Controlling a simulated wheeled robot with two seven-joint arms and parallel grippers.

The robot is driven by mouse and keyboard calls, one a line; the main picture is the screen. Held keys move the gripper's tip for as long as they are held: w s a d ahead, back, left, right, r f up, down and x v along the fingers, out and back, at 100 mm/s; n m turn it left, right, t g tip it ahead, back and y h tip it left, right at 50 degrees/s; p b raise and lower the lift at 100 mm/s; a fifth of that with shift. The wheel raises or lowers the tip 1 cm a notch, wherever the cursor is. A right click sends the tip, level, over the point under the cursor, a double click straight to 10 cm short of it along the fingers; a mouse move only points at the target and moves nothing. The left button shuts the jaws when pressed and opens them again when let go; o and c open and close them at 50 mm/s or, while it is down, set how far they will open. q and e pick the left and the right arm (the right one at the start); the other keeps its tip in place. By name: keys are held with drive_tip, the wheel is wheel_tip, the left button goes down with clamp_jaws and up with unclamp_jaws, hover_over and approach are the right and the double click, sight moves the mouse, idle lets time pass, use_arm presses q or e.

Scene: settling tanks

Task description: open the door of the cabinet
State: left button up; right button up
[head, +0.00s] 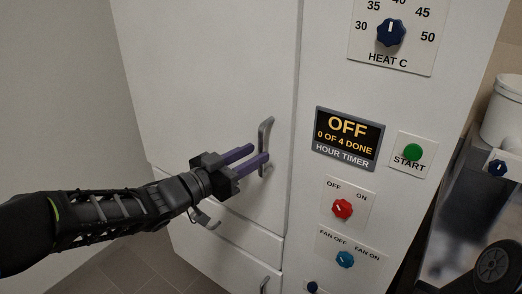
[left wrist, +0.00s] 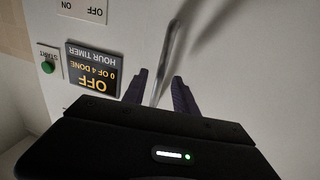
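The white cabinet door (head: 215,75) fills the left and middle of the head view and looks shut against its frame. Its upright grey metal handle (head: 265,132) sits near the door's right edge. My left gripper (head: 261,158) reaches in from the left, with its purple fingers at the handle's lower part. In the left wrist view, the handle (left wrist: 175,45) runs between the two fingers (left wrist: 159,78). The fingers stand apart, with small gaps beside the handle, so they look open around it. My right gripper is in neither view.
Right of the door is a control panel with a heat dial (head: 390,32), an hour timer display (head: 347,138) reading OFF, a green start button (head: 412,152), and red (head: 342,208) and blue (head: 345,260) knobs. Drawers lie below the door. A white tub (head: 503,112) stands at far right.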

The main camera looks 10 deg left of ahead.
sight(261, 171)
use_arm(q)
drive_tip(key=shift+x, duration=1.6)
drive_tip(key=shift+c, duration=0.3)
clamp_jaws()
